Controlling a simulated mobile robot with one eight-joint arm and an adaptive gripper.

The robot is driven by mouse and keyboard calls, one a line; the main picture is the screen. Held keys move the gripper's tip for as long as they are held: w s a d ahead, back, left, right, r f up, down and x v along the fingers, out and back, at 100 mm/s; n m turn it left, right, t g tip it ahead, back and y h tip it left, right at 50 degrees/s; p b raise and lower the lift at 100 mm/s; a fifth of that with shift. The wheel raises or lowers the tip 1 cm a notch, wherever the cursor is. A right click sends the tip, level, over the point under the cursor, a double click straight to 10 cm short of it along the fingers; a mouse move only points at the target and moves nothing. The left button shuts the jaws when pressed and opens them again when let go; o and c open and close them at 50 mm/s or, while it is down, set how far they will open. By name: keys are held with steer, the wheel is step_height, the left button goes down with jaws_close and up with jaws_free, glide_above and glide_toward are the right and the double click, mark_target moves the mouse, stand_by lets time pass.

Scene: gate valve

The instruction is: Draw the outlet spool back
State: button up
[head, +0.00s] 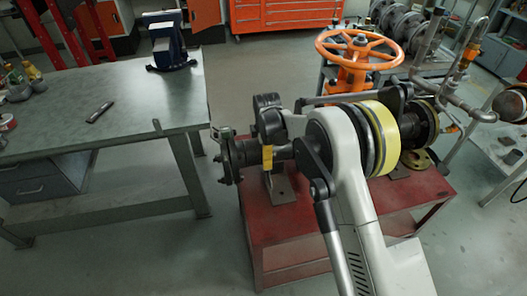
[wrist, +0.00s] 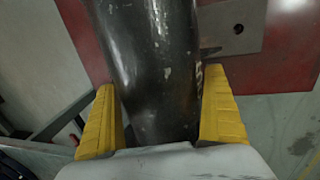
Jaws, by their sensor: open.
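The outlet spool is a dark, scuffed pipe (head: 246,153) ending at the left in a flange (head: 226,158) with bolts. It lies level above the red stand. My gripper (head: 268,158) is at the spool, with one yellow finger showing beside it. In the wrist view the pipe (wrist: 152,55) runs between my two yellow fingers (wrist: 158,95). The left finger is close to the pipe's side, and the right finger is beside its other side; contact cannot be told. The gate valve has an orange handwheel (head: 356,48); my arm hides the joint between the spool and the valve.
The red stand (head: 285,235) carries the assembly, with a grey bracket plate (wrist: 222,28) beneath the pipe. A workbench (head: 110,125) with a vise (head: 169,42) stands at left. Pipework (head: 465,60) crowds the right. The floor between bench and stand is clear.

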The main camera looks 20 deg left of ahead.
steer(key=r, duration=0.4)
steer(key=s+r, duration=0.1)
steer(key=r, duration=0.3)
steer(key=s+d+r, duration=0.1)
steer(key=r, duration=0.2)
steer(key=shift+r, duration=0.4)
